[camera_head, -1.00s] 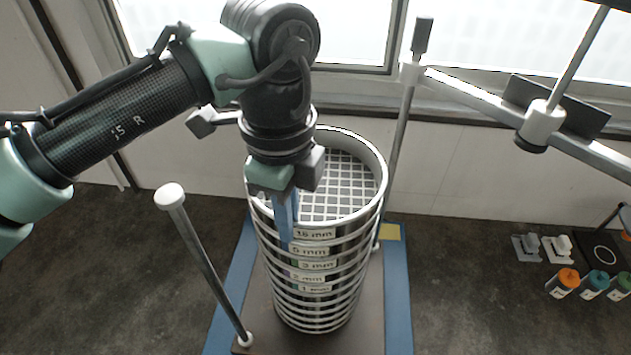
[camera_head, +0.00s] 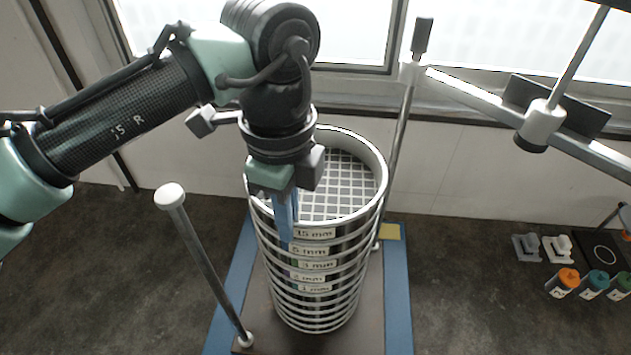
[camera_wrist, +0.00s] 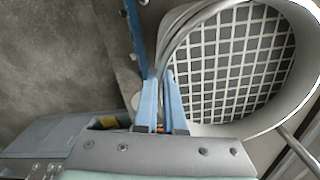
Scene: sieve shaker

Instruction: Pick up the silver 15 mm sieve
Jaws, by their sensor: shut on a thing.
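The silver 15 mm sieve (camera_head: 372,200) is the top ring of a stack of labelled silver sieves, with a coarse grid mesh inside. In the wrist view its mesh and rim (camera_wrist: 225,65) fill the right side. My gripper (camera_head: 286,232) points down at the left front of the stack. Its blue fingers are shut on the wall of the 15 mm sieve, next to its label. In the wrist view the fingers (camera_wrist: 162,85) meet the rim's left part. The sieve sits upright on the stack, with no clear gap below it. The fingertips are partly hidden.
Lower sieves (camera_head: 335,300) stand under it on a shaker base with a blue edge (camera_head: 397,290). A white-capped rod (camera_head: 205,265) rises at left and another rod (camera_head: 400,140) behind right. A clamp bar (camera_head: 470,95) reaches in from upper right. Bottles (camera_head: 565,283) stand at far right.

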